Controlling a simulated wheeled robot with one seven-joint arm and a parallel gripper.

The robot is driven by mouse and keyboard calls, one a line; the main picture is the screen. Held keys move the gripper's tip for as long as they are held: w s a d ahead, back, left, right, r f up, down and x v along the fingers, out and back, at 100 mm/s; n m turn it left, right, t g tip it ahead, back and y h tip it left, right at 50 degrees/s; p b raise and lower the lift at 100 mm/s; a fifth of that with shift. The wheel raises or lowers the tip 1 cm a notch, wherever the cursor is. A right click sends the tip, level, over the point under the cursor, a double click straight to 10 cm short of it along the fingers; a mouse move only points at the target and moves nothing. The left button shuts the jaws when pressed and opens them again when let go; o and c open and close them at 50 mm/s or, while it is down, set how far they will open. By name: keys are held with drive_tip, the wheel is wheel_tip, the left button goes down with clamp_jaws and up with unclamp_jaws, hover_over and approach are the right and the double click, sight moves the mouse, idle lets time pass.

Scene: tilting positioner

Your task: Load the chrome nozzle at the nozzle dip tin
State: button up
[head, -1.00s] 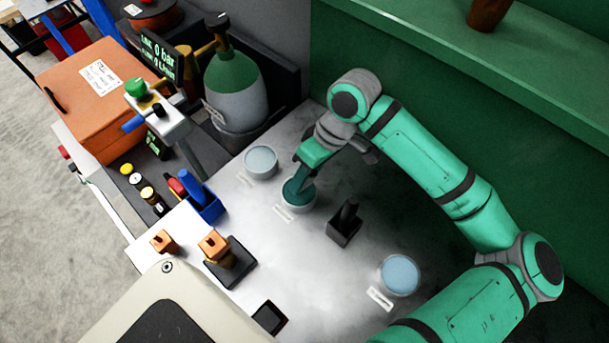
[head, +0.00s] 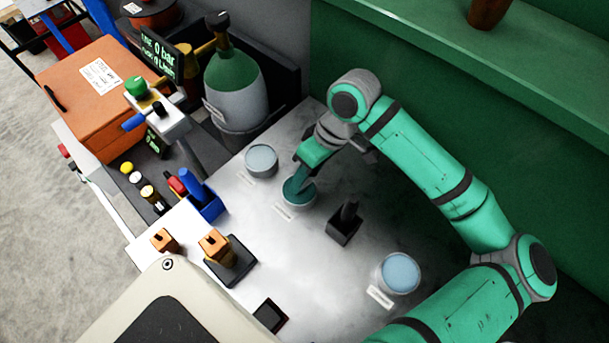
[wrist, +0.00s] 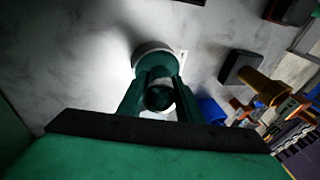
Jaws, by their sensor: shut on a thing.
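The dip tin with teal contents (head: 299,201) stands on the grey worktop, a paper label beside it. My gripper (head: 304,181) reaches down from the upper right, its fingertips at the tin's mouth. In the wrist view my gripper (wrist: 160,82) is shut on a small round shiny piece (wrist: 159,97), which looks like the chrome nozzle. The tin's pale rim (wrist: 150,46) shows just beyond the fingers. The nozzle is hidden in the head view, and I cannot tell how deep it sits in the tin.
A black holder (head: 345,226) stands between. A blue holder (head: 204,206), an orange block on a black base (head: 228,258) and a gas cylinder (head: 237,92) stand left.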

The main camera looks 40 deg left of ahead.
idle(0.3)
drive_tip(key=shift+r, duration=3.45)
drive_tip(key=shift+f, duration=3.5)
drive_tip(key=shift+r, duration=3.7)
drive_tip(key=shift+c, duration=0.4)
